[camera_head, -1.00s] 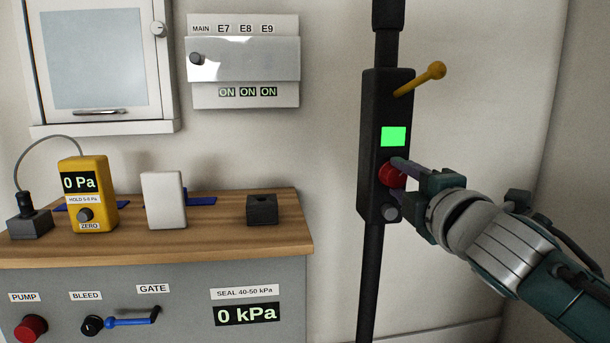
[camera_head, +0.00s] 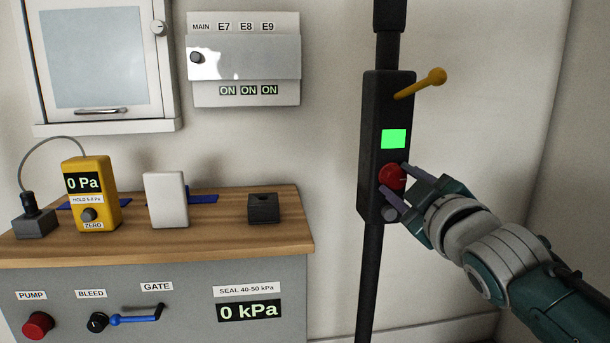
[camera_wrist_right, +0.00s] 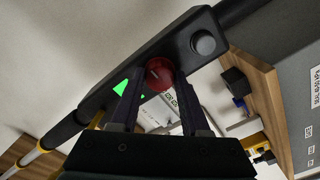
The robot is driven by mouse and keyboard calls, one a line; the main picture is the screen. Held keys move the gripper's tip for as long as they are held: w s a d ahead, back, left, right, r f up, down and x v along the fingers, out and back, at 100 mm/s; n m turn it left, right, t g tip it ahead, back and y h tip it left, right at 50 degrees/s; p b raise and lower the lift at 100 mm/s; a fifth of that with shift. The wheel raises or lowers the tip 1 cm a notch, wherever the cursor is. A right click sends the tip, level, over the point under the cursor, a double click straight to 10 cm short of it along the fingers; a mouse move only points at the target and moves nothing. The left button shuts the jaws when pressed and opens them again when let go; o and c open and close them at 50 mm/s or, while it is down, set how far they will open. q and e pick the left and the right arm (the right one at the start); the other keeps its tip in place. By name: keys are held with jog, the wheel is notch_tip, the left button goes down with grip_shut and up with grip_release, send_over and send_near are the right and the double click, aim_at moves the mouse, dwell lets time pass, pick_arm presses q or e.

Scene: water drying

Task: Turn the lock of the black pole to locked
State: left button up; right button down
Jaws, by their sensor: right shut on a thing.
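The black pole (camera_head: 372,270) stands upright right of the bench and carries a black box (camera_head: 373,135). On the box's front are a yellow lever (camera_head: 420,84) pointing up and right, a lit green square (camera_head: 394,139), a round red knob (camera_head: 391,175) and a grey button (camera_head: 390,214). My right gripper (camera_head: 396,183) is shut on the red knob, one finger above right and one below left. The wrist view shows the red knob (camera_wrist_right: 159,71) between the two fingers. I see no readable lock marking. My left gripper is not in view.
The wooden bench (camera_head: 160,246) at left holds a yellow gauge (camera_head: 100,171) reading 0 Pa, a white block (camera_head: 168,212) and a dark block (camera_head: 263,208). A wall panel (camera_head: 245,97) and a cabinet (camera_head: 95,60) hang above. Bare wall lies between bench and pole.

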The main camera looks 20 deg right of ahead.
jog(key=shift+m, duration=0.3)
dwell(0.4)
jog(key=shift+c, duration=1.9)
grip_release()
jog(key=shift+s, duration=0.1)
jog(key=shift+s+a+p, duration=0.1)
jog(key=shift+s+p, duration=0.2)
jog(key=shift+s, duration=0.05)
jog(key=p+v, duration=0.2)
jog(key=v, duration=0.7)
